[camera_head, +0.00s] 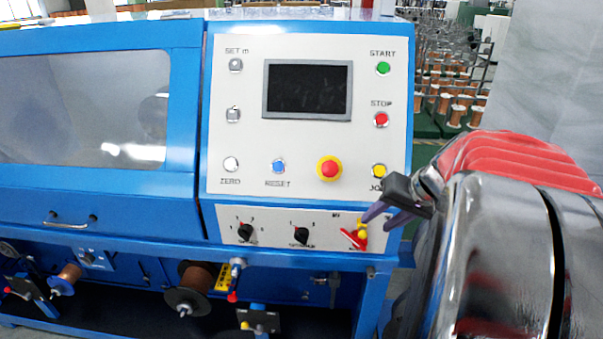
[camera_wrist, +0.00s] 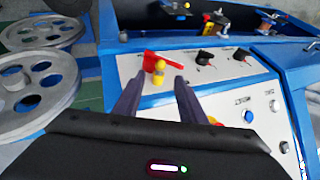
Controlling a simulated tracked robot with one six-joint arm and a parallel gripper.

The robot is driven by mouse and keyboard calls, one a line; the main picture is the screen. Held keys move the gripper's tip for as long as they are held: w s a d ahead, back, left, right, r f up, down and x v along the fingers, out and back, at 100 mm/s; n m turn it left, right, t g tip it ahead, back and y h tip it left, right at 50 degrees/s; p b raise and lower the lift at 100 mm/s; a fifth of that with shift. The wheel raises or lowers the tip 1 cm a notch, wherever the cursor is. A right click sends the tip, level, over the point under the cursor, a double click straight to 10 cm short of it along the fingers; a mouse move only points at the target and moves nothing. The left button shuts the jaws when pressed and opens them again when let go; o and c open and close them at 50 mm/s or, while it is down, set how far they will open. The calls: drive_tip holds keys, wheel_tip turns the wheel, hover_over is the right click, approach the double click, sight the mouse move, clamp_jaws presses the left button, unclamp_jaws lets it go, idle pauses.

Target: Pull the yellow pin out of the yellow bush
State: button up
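A small yellow pin (camera_head: 361,226) shows at the right end of the lower white panel, beside a red lever-like part (camera_head: 350,238). In the wrist view the yellow pin (camera_wrist: 159,66) stands just above a yellow piece that looks like the yellow bush (camera_wrist: 158,79), with the red part (camera_wrist: 148,57) around them. The border between pin and bush is too small to tell. My gripper (camera_wrist: 159,76) is open, its two purple fingers apart on either side of the yellow parts. My gripper (camera_head: 368,222) reaches in from the right in the head view. I cannot tell whether either finger touches them.
Black rotary knobs (camera_head: 301,235) sit left of the pin on the same panel. The button panel with a red emergency stop (camera_head: 329,168) rises above. Below are copper spools (camera_head: 197,277). Large grey pulley wheels (camera_wrist: 40,85) stand at left in the wrist view.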

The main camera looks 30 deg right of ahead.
sight(364, 231)
drive_tip(key=shift+x, duration=2.95)
clamp_jaws()
